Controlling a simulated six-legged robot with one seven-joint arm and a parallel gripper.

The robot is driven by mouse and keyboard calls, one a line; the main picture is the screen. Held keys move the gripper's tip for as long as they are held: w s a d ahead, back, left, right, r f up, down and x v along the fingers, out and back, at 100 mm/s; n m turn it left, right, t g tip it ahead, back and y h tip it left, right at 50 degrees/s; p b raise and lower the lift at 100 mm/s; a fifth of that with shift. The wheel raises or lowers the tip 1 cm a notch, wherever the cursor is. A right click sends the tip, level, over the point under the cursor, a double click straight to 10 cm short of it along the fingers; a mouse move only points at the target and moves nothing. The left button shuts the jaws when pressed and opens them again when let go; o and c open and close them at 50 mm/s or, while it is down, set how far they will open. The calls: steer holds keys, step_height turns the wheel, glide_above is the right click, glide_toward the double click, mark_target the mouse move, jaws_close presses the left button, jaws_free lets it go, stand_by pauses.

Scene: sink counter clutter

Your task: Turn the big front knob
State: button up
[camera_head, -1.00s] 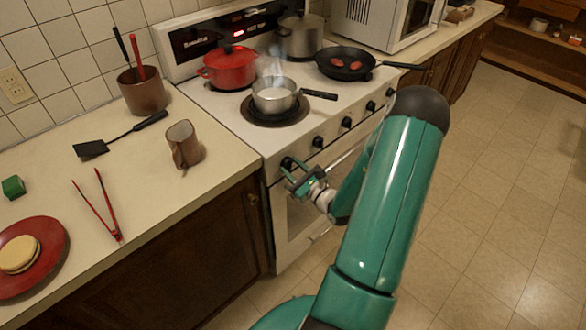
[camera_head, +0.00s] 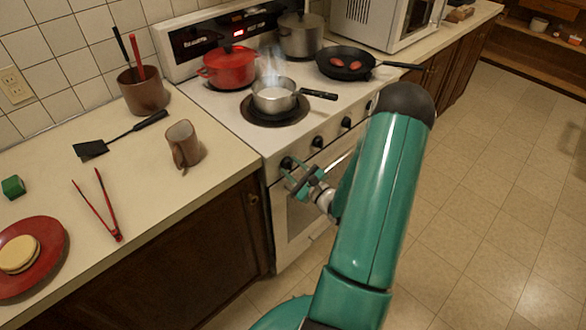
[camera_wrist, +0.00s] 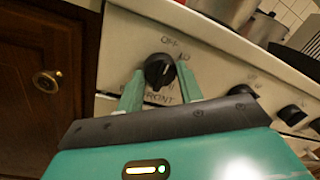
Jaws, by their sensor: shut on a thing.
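The big front knob (camera_wrist: 158,72) is round and black, on the white stove front panel, with "OFF" printed above it and "FRONT" below. In the head view the knob (camera_head: 287,163) is the leftmost of the row. My gripper (camera_wrist: 160,82) has a green finger on each side of it and is shut on it. In the head view my gripper (camera_head: 292,175) is against the panel at the stove's left front corner. The fingers hide part of the print around the knob.
More black knobs (camera_head: 317,142) run to the right along the panel. A steaming saucepan (camera_head: 274,97) stands on the burner above, its handle pointing right. A red pot (camera_head: 229,68) and a frying pan (camera_head: 346,64) stand behind. The counter (camera_head: 225,165) adjoins at left; open floor lies right.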

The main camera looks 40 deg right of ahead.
steer(key=o, duration=1)
steer(key=shift+s, duration=0.1)
steer(key=s, duration=1.3)
steer(key=shift+s+a+f, duration=0.2)
steer(key=shift+s+f, duration=0.15)
steer(key=shift+f, duration=0.05)
steer(key=shift+w, duration=0.1)
